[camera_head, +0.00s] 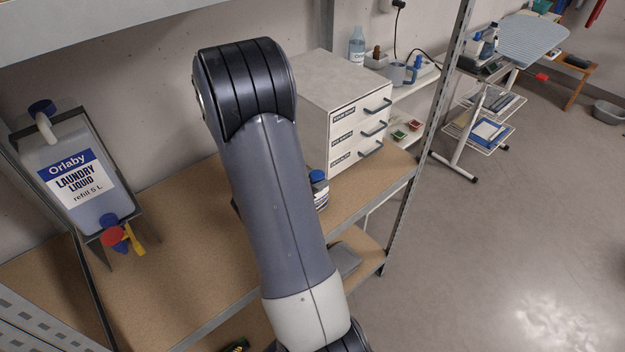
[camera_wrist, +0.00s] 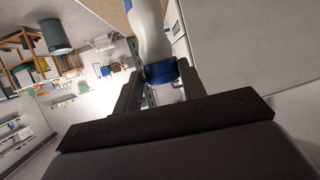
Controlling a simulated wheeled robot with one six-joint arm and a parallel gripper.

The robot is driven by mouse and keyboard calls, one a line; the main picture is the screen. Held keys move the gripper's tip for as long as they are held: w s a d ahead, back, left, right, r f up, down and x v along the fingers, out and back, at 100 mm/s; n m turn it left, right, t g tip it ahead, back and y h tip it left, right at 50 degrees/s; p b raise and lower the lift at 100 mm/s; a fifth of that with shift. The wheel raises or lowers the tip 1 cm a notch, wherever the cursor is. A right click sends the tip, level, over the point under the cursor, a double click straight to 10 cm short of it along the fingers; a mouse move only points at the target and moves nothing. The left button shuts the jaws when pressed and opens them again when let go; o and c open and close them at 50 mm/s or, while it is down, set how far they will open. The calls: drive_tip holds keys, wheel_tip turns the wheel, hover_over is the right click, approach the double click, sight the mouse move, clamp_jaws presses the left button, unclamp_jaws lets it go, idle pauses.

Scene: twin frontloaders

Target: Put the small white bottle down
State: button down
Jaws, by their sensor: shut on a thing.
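A small white bottle (camera_wrist: 150,28) with a blue collar or cap (camera_wrist: 160,71) shows in the wrist view. My gripper (camera_wrist: 160,82) is shut on it at the blue part, one finger on each side. The white body extends away from the fingers to the top edge of the picture, where its end is cut off. In the head view my arm hides the gripper. A bottle with a blue cap (camera_head: 319,188) shows partly behind my arm, close to the drawer box; I cannot tell whether it is the held one.
A white drawer box (camera_head: 345,105) stands on the brown shelf board (camera_head: 180,235). A large laundry liquid container (camera_head: 70,180) with a red and yellow tap stands at the left. Bare board lies between them. A metal post (camera_head: 432,135) rises at the shelf's right end.

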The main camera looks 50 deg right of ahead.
drive_tip(key=c, duration=0.9)
unclamp_jaws()
drive_tip(key=shift+f, duration=0.1)
drive_tip(key=shift+o, duration=0.2)
drive_tip(key=shift+r, duration=0.25)
drive_tip(key=v, duration=1.2)
drive_tip(key=shift+p, duration=0.35)
drive_tip(key=shift+w, duration=0.1)
